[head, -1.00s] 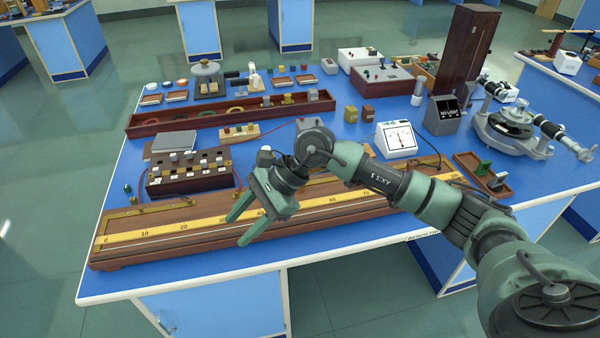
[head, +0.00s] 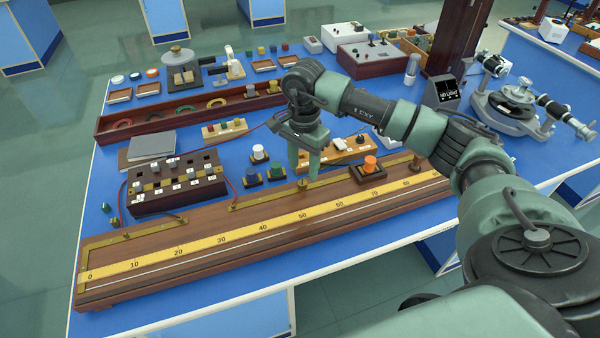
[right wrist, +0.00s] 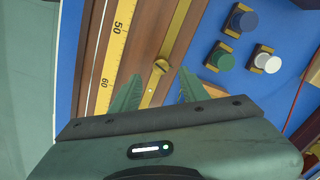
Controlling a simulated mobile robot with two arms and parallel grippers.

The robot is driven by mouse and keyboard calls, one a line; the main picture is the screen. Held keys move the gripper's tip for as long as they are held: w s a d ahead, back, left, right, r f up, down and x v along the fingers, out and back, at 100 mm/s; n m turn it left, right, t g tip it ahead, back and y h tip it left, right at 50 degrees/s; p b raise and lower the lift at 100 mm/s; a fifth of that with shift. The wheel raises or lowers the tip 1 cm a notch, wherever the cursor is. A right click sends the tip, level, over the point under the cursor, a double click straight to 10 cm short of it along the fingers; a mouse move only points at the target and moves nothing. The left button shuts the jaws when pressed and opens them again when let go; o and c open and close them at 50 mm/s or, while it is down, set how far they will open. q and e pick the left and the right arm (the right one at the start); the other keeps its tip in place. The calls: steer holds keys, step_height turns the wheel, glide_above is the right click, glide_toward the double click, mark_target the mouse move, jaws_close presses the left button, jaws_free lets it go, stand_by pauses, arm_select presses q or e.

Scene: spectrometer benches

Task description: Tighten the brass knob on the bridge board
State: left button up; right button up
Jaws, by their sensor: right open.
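The bridge board (head: 268,206) is a long brown wooden board with a yellow scale and brass strips, lying along the table's front. A brass knob (head: 303,184) stands on its back brass strip near the middle. In the right wrist view the same knob (right wrist: 160,67) shows a slotted or winged top, just beyond the fingertips and roughly between them. My right gripper (head: 304,167) is open and empty, its green fingers pointing down above the board's back edge by the knob. The fingers (right wrist: 158,84) look apart from the knob in the right wrist view. My left gripper is not in view.
Small blue, white and green terminals (head: 260,154) stand just behind the board. An orange knob on a dark block (head: 370,165) sits on the board's right part. A dark plug box (head: 176,184) is at the left. A wooden strip with terminals (head: 338,151) lies behind the gripper.

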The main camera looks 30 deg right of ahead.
mark_target(303, 181)
step_height(303, 181, down, 4)
steer(key=shift+r+p, duration=0.1)
steer(key=shift+p, duration=0.25)
steer(key=shift+w+f, duration=0.1)
steer(key=shift+f, duration=0.45)
jaws_close()
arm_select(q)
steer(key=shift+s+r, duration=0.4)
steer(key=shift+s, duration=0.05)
